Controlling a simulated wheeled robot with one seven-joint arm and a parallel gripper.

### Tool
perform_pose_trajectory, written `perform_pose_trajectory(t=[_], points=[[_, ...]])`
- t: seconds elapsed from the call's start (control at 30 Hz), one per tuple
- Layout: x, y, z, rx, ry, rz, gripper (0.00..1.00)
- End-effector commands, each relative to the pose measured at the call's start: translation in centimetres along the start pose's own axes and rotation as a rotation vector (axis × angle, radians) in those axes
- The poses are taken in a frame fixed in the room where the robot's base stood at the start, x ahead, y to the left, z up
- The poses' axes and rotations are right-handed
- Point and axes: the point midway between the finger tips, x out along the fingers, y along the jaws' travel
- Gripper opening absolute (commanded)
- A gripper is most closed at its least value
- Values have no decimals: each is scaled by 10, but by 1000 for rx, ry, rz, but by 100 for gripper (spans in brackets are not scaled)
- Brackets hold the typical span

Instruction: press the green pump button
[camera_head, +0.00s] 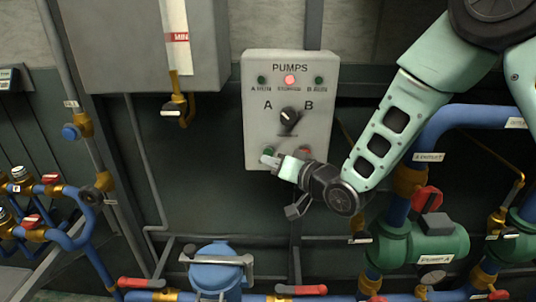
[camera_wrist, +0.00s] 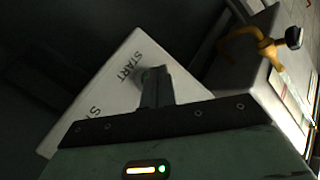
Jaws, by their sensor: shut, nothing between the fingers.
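The pump control box (camera_head: 246,110) is a light grey panel labelled PUMPS, with a black selector knob (camera_head: 289,117) between A and B. The middle lamp (camera_head: 289,80) glows red. The green button (camera_head: 268,150) sits at the lower left of the box, partly hidden by my gripper. A red button (camera_head: 305,151) is at the lower right. My gripper (camera_head: 268,160) is shut, with its tips at or just in front of the green button. In the wrist view the shut fingers (camera_wrist: 153,75) cover most of the button beside the START label (camera_wrist: 130,67). I cannot tell whether they touch it.
A grey tank cabinet (camera_head: 140,50) with a yellow pipe (camera_head: 185,95) stands left of the box. Blue pipes and a green pump (camera_head: 430,243) are at the lower right. A blue filter housing (camera_head: 215,268) is below. The wall under the box is fairly clear.

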Motion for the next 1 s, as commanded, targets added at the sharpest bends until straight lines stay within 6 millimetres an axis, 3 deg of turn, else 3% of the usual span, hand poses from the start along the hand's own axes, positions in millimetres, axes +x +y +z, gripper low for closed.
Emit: perform_pose_trajectory(t=[1.0], points=[[6, 4, -5, 0, 0, 0, 0]])
